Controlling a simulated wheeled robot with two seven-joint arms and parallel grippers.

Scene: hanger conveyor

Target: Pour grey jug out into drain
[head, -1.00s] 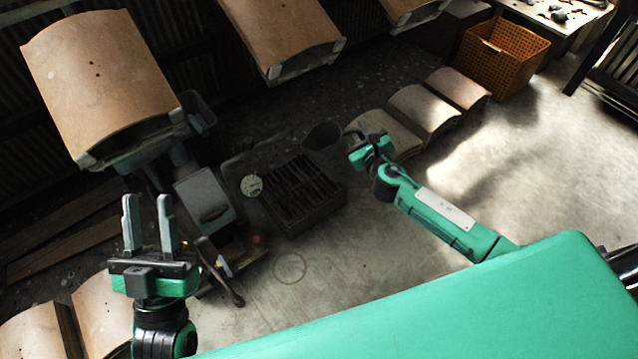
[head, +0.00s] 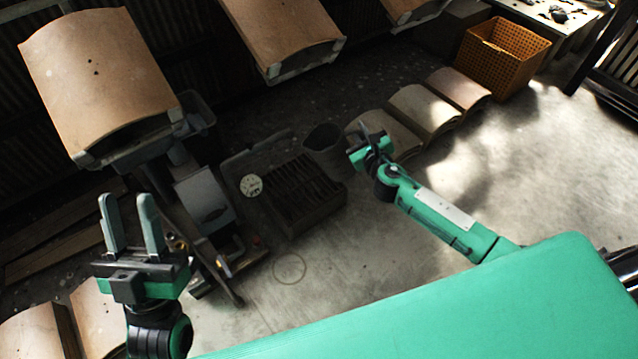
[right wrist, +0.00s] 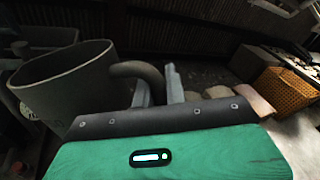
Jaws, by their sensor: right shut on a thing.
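The grey jug (head: 326,150) is beside my right gripper (head: 362,140) in the head view, near the back right corner of the slatted drain (head: 300,195). In the right wrist view the jug (right wrist: 70,92) shows its open mouth, and its curved handle reaches to the fingers of my right gripper (right wrist: 160,88). That gripper is shut on the handle. The jug looks close to upright; its contents cannot be seen. My left gripper (head: 131,222) is open and empty at the left, well away from the jug.
A round white dial (head: 251,185) is left of the drain, and a grey box-like unit (head: 205,200) stands further left. Curved tan panels (head: 425,107) lie behind the right gripper. An orange basket (head: 503,55) stands at the back right. The floor at right is clear.

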